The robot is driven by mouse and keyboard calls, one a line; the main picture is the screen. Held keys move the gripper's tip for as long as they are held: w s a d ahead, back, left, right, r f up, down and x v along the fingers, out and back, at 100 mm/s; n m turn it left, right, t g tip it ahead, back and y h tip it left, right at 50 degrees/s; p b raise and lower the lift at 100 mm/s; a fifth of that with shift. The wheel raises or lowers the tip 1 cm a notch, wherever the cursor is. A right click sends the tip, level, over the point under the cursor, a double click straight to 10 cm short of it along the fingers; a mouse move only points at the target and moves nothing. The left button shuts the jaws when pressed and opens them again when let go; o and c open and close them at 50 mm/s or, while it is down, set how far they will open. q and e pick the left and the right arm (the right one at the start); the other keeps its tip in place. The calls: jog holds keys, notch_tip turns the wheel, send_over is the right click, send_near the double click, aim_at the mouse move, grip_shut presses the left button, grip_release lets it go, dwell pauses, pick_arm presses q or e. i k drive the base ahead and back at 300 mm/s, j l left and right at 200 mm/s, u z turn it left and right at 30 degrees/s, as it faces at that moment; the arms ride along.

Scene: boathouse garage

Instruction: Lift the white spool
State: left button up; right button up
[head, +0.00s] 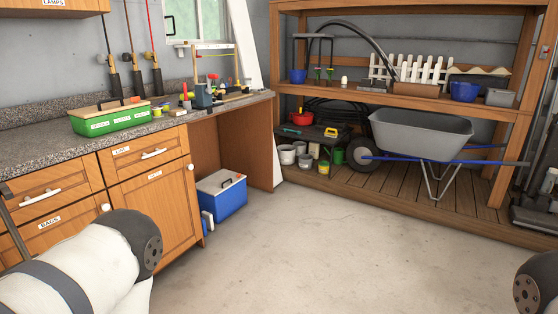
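A small white object (344,80), perhaps the white spool, stands on the middle shelf of the wooden rack, left of a small white picket fence. It is too small in the head view to tell its exact shape. Nothing else in view clearly looks like a white spool. Only parts of my arms show at the lower left and lower right edges. Neither of my grippers is in view.
A grey wheelbarrow (420,135) stands on the rack's bottom deck (400,197). A blue cooler (221,196) sits under the cluttered counter (45,150). A green box (110,122) lies on the counter. The concrete floor (310,250) ahead is clear.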

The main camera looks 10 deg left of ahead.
aim_at(157, 113)
jog(key=i+l+u, duration=0.25)
jog(key=i+u, duration=0.2)
jog(key=i+l+u, duration=0.35)
jog(key=u, duration=0.15)
jog(key=i+l+u, duration=0.3)
jog(key=l+u, duration=0.15)
jog(key=i+l+u, duration=0.2)
jog(key=l, duration=0.2)
jog(key=l+u, duration=0.15)
jog(key=l, duration=0.25)
